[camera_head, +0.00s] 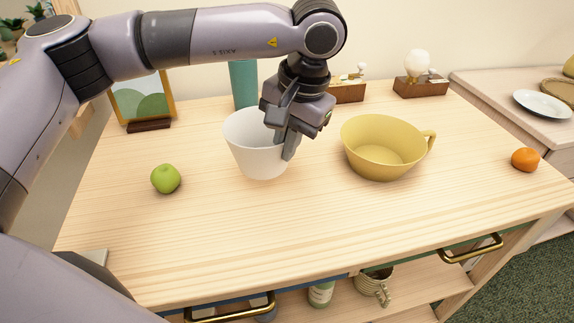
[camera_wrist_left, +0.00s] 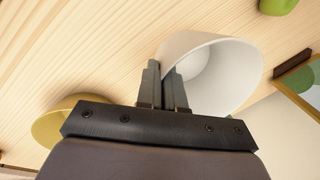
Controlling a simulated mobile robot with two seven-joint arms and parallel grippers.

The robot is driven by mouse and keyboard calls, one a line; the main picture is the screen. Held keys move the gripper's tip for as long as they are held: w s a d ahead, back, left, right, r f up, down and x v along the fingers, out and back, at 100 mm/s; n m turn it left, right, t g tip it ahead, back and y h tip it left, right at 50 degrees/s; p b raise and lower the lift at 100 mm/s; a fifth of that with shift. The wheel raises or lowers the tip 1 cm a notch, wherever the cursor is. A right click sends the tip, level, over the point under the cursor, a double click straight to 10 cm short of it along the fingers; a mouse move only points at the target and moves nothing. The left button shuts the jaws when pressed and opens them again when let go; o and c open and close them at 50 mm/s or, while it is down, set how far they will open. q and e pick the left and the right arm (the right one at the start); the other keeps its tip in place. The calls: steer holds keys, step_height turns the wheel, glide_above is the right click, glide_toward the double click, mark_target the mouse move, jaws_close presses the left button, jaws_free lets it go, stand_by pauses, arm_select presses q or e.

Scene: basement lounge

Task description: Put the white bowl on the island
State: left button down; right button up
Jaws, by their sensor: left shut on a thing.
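The white bowl (camera_head: 252,150) stands upright on the light wooden top of the island (camera_head: 300,225), near its middle. My left gripper (camera_head: 285,150) reaches down from above and is shut on the right side of the bowl's rim. In the left wrist view the two fingers (camera_wrist_left: 163,88) pinch the wall of the white bowl (camera_wrist_left: 225,75). Whether the bowl's base touches the wood is hard to tell. My right gripper is not in view.
A yellow handled bowl (camera_head: 385,148) stands close to the right of my gripper. A green apple (camera_head: 166,179) lies left, an orange (camera_head: 524,159) far right. A teal vase (camera_head: 243,84), a picture frame (camera_head: 143,103) and wooden-based items (camera_head: 420,86) line the back. The front middle is clear.

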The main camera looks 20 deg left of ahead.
arm_select(q)
steer(key=x, duration=0.2)
steer(key=d+x, duration=0.1)
steer(key=x, duration=0.1)
steer(key=shift+f, duration=0.5)
steer(key=shift+f, duration=0.1)
steer(key=c, duration=1.3)
jaws_free()
steer(key=shift+o, duration=0.2)
